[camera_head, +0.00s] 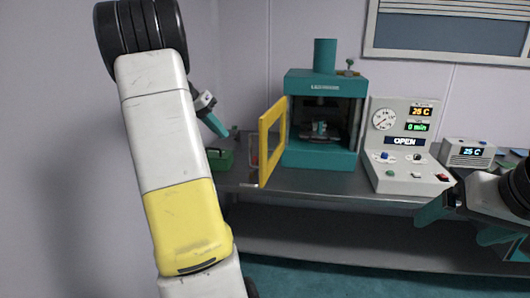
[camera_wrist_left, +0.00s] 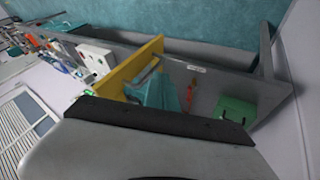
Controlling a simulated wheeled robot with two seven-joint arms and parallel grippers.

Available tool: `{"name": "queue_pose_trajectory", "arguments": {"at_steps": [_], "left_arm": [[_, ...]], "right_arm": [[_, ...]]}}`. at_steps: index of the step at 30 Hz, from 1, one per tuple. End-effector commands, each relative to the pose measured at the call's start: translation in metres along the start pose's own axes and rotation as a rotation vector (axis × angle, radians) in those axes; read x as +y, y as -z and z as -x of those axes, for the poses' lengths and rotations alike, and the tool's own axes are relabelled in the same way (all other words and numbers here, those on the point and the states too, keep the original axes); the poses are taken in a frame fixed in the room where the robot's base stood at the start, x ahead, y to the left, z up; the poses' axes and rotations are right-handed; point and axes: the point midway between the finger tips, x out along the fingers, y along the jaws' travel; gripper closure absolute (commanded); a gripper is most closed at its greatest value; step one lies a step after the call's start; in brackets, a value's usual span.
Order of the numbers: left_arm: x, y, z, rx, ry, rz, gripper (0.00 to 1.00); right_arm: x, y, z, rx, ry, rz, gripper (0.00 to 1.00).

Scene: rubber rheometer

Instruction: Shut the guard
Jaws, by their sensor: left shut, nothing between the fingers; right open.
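The guard (camera_head: 272,141) is a yellow-framed door with a clear pane. It stands swung open at the left front of the teal press (camera_head: 324,85), and the chamber is exposed. The guard also shows in the left wrist view (camera_wrist_left: 133,68), near the teal fingers. My left gripper (camera_head: 221,131) is shut and empty, to the left of the guard, partly hidden by my arm. I cannot tell whether it touches the guard. My right gripper (camera_head: 462,226) is open and empty, in front of the table's right side.
A control panel (camera_head: 404,150) reading OPEN stands right of the press, with a small display box (camera_head: 468,153) beyond it. A green toolbox (camera_head: 220,159) sits on the table (camera_head: 336,181) left of the guard. It also shows in the left wrist view (camera_wrist_left: 234,112).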

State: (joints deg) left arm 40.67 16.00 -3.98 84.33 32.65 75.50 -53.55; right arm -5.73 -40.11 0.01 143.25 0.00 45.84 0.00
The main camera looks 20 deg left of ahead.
Motion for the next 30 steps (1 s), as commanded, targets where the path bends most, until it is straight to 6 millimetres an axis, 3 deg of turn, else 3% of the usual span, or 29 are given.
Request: {"name": "queue_pose_trajectory", "arguments": {"at_steps": [5, 17, 24, 30], "left_arm": [[-0.001, 0.000, -0.017, 0.000, -0.005, -0.002, 1.00], [0.000, 0.000, -0.100, -0.003, -0.004, -0.001, 1.00], [0.028, 0.001, -0.114, 0.001, -0.002, -0.003, 1.00], [0.035, 0.000, -0.118, 0.001, -0.001, -0.001, 1.00]], "right_arm": [[0.000, 0.000, 0.000, 0.000, 0.000, 0.000, 0.09], [0.000, 0.000, 0.000, 0.000, 0.000, 0.000, 0.09], [0.000, 0.000, 0.000, 0.000, 0.000, 0.000, 0.09], [0.000, 0.000, 0.000, 0.000, 0.000, 0.000, 0.09]]}}
